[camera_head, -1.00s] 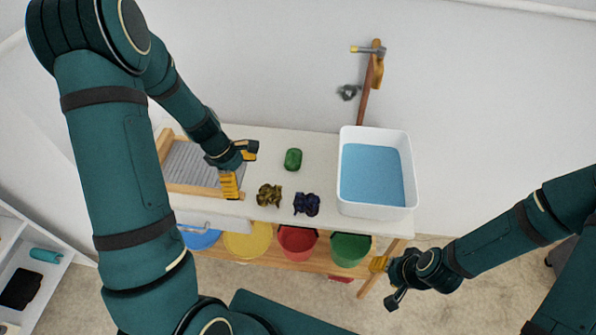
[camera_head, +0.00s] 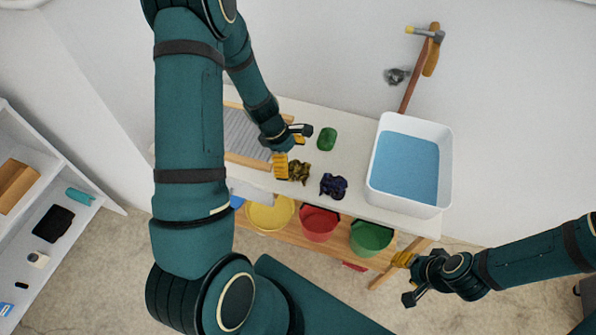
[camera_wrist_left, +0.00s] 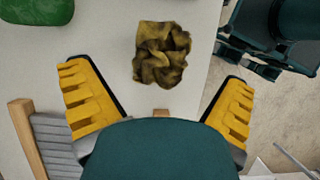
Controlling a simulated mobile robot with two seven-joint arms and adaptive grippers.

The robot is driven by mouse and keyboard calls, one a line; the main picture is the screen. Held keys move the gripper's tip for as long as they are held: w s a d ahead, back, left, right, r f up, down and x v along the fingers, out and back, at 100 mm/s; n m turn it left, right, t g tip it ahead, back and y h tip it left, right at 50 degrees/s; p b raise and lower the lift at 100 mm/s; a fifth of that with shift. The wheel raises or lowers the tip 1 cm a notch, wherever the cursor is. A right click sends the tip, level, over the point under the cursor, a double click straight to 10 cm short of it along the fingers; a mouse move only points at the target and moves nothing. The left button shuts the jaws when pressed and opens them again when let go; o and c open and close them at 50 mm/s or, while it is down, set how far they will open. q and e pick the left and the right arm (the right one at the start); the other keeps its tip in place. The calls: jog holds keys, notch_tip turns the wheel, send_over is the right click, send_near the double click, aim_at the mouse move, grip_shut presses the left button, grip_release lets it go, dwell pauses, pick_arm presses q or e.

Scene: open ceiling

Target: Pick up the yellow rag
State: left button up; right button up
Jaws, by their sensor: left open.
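The yellow rag (camera_head: 299,171) is a crumpled, dark olive-yellow cloth on the white table. In the left wrist view the rag (camera_wrist_left: 162,53) lies ahead of and between the open fingers of my left gripper (camera_wrist_left: 158,105), touching neither. In the head view my left gripper (camera_head: 290,148) is just left of and above the rag, and one yellow finger appears right beside it. My right gripper (camera_head: 406,280) hangs off the table's front right corner, with its fingers spread apart and empty.
A dark blue rag (camera_head: 333,186) lies right of the yellow one, and a green soap-like block (camera_head: 326,139) behind. A washboard (camera_head: 242,135) is at left, a white water basin (camera_head: 408,208) at right. Yellow (camera_head: 270,216), red (camera_head: 319,224) and green (camera_head: 371,238) buckets sit on the lower shelf.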

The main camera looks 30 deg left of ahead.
aim_at(295, 167)
pick_arm(q)
jog(key=x, duration=0.2)
jog(key=b+x, duration=0.1)
jog(key=x, duration=0.1)
jog(key=shift+s+d+f, duration=0.1)
jog(key=shift+f, duration=0.3)
jog(key=shift+r, duration=0.1)
jog(key=c, duration=0.7)
jog(key=shift+c, duration=0.2)
